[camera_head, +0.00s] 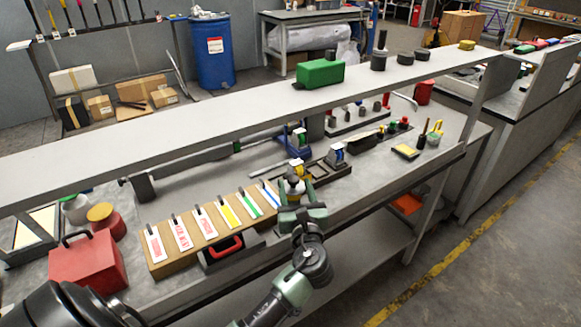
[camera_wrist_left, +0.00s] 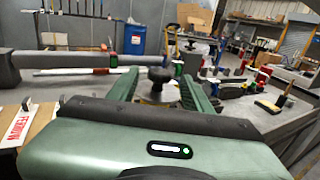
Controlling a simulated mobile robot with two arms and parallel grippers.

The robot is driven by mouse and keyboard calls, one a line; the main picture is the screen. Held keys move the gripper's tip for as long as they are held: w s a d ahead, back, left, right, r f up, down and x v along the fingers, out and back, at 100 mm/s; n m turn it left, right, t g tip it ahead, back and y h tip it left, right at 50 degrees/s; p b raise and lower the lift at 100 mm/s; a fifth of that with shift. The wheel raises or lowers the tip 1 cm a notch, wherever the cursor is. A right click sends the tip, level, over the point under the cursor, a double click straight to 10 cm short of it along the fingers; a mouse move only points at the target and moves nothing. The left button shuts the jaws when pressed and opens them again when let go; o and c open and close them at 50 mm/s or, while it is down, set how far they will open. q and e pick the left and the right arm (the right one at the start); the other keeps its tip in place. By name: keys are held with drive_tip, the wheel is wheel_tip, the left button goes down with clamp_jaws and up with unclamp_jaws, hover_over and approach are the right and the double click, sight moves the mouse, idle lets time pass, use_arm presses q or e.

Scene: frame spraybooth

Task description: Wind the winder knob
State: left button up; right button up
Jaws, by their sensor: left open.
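The winder knob is a small black knob (camera_wrist_left: 160,76) on a dark stem above a pale, yellowish body. In the left wrist view it stands upright between the two green fingers of my left gripper (camera_wrist_left: 160,82). Gaps show on both sides of it, so the jaws are open around or just short of it; the exact depth is unclear. In the head view my left gripper (camera_head: 294,196) is over the workbench, and the knob (camera_head: 294,180) shows small at its fingertips. My right gripper is not in view.
A wooden board with labelled cards (camera_head: 200,226) lies left of my left gripper. A red box (camera_head: 88,264) stands at the bench's left end. A raised shelf (camera_head: 205,130) spans the bench, with a green box (camera_head: 320,73) on it. Small fixtures (camera_head: 338,154) stand behind the gripper.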

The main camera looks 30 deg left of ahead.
use_arm(q)
drive_tip(key=shift+w+a+r+p, duration=0.35)
drive_tip(key=shift+w+a+r, duration=0.05)
drive_tip(key=shift+w+a, duration=0.3)
drive_tip(key=x, duration=0.4)
drive_tip(key=shift+f+p, duration=0.2)
drive_tip(key=shift+p, duration=0.2)
drive_tip(key=shift+w+a, duration=0.15)
drive_tip(key=shift+c, duration=0.7)
clamp_jaws()
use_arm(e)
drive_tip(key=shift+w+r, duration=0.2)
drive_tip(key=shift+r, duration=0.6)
